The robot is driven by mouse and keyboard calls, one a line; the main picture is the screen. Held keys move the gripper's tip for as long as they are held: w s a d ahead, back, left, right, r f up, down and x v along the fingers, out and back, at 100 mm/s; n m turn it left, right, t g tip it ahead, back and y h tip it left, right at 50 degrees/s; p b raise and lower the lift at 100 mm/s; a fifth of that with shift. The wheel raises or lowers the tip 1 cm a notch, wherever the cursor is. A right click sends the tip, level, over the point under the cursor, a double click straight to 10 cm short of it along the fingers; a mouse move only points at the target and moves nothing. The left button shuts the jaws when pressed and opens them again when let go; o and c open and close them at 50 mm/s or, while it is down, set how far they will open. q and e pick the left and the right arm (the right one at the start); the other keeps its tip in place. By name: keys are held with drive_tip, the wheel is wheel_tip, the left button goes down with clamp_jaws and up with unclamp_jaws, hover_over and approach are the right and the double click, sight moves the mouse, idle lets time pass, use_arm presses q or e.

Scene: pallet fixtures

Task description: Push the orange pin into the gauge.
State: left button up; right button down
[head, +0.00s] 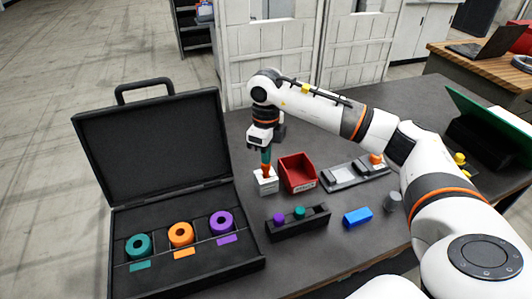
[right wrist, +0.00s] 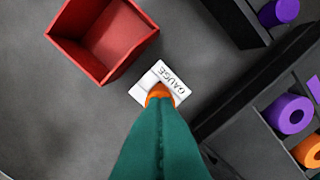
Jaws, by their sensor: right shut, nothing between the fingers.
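The white gauge block (head: 267,186) stands on the dark table between the open case and the red bin. Its lettered top shows in the right wrist view (right wrist: 172,79). The orange pin (head: 266,168) stands upright at the gauge, and part of it shows there in the right wrist view (right wrist: 159,91). My right gripper (head: 266,162) points straight down over the pin, its teal fingers shut with nothing between them. The fingertips are at the pin's top and hide much of it from above. I cannot tell how deep the pin sits. My left gripper is out of view.
A red bin (head: 298,184) stands close right of the gauge. A black rack (head: 298,228) with purple and teal pins is in front. An open case (head: 190,259) holds three coloured rings. A grey tray (head: 343,183) and blue block (head: 357,217) lie to the right.

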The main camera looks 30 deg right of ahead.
idle(0.8)
wheel_tip(320, 180, up, 8)
drive_tip(key=p, duration=0.5)
